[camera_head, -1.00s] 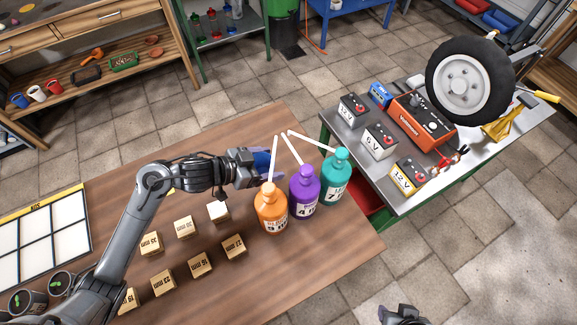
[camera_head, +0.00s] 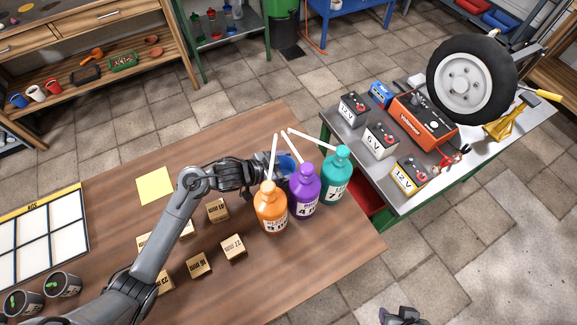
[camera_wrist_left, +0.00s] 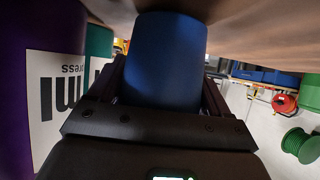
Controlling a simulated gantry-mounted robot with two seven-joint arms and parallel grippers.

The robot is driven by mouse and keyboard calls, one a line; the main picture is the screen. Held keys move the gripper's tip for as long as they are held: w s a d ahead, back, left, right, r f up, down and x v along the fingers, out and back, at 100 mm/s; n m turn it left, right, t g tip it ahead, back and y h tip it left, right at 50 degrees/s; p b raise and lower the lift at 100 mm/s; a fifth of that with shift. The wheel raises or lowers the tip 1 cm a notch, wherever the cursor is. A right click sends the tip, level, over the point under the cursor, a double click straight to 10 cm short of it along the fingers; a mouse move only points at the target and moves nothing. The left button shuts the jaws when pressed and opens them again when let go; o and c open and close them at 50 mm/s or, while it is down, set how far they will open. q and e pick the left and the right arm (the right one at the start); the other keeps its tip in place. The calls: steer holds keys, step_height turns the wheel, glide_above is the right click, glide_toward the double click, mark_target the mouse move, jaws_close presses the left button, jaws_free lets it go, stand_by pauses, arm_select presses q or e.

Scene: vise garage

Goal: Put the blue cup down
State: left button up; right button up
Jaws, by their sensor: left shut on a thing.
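The blue cup (camera_head: 288,162) is behind the orange bottle (camera_head: 270,208) and purple bottle (camera_head: 304,192), which partly hide it. My left gripper (camera_head: 274,173) is shut on it, with its fingertips partly hidden. In the left wrist view the blue cup (camera_wrist_left: 165,62) fills the space between the fingers of my left gripper (camera_wrist_left: 165,88). The cup's end is close to the brown table surface (camera_wrist_left: 250,25); I cannot tell whether it touches. My right gripper (camera_head: 402,314) shows only in part at the bottom edge, and its jaws are unclear.
A teal bottle (camera_head: 336,178) stands beside the purple one. White sticks rise among the bottles. Several labelled wooden blocks (camera_head: 233,246) lie in front of my left arm. A yellow square (camera_head: 155,186) lies on bare wooden table (camera_head: 225,135). A metal bench (camera_head: 365,140) with batteries stands to the right.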

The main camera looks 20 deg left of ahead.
arm_select(q)
steer(key=shift+f, duration=0.2)
steer(key=o, duration=1)
steer(key=shift+c, duration=0.2)
steer(key=shift+r, duration=0.2)
steer(key=shift+s+a+r, duration=0.15)
steer(key=shift+a, duration=0.15)
steer(key=p+v, duration=0.1)
steer(key=v, duration=1)
steer(key=shift+s, duration=0.15)
